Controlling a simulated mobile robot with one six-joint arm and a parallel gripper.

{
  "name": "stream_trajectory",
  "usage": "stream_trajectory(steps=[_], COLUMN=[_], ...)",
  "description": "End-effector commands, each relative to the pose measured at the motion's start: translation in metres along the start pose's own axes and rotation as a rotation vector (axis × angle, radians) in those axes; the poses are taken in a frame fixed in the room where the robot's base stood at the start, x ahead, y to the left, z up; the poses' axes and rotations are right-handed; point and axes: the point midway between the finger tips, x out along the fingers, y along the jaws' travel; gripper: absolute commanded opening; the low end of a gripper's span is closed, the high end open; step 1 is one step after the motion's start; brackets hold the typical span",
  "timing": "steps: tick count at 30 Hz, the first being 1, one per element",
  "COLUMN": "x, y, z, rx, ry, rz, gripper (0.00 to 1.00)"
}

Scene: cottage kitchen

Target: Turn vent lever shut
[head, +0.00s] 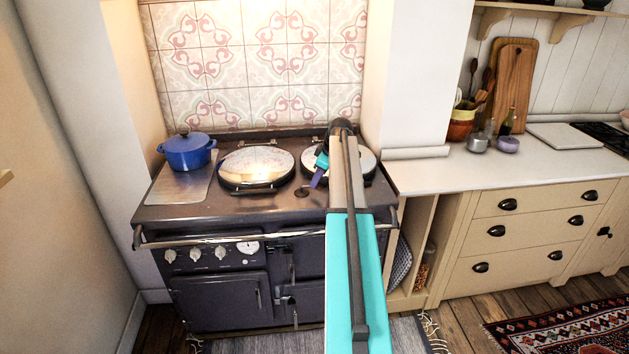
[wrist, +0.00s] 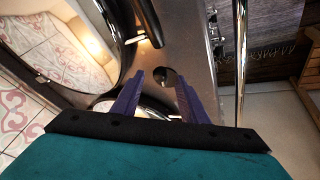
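The dark range cooker (head: 220,295) stands against the tiled wall, with two round hotplate lids on top. A small dark round fitting (head: 303,193) lies on the cooker top in front of and between the lids. It shows in the wrist view (wrist: 165,77) as a dark disc or hole; I cannot tell whether it is the vent lever, and no lever is plainly visible. My gripper (head: 317,180) hangs over the cooker top near the fitting. In the wrist view my gripper (wrist: 161,80) has its purple fingers apart, nothing between them, with the fitting in line beyond the gap.
The left lid (head: 257,166) and right lid (head: 365,160) are down. A blue pot (head: 187,152) stands at the back left. A rail (head: 215,239) runs along the cooker's front edge. The pale worktop (head: 440,178) at right is clear near the cooker.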

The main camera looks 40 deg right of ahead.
Motion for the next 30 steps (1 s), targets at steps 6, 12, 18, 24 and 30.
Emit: stream_trajectory(steps=[6, 12, 18, 24, 30], x=[0.021, 0.03, 0.032, 0.031, 0.031], y=[0.0, 0.0, 0.0, -0.001, -0.006], z=[-0.001, -0.001, -0.001, -0.001, -0.004], rx=[-0.001, -0.001, -0.001, -0.001, -0.003], ry=[0.0, 0.001, 0.001, 0.001, 0.001], rz=[-0.002, 0.001, 0.001, 0.0, 0.0], gripper=[0.4, 0.4, 0.4, 0.25, 0.0])
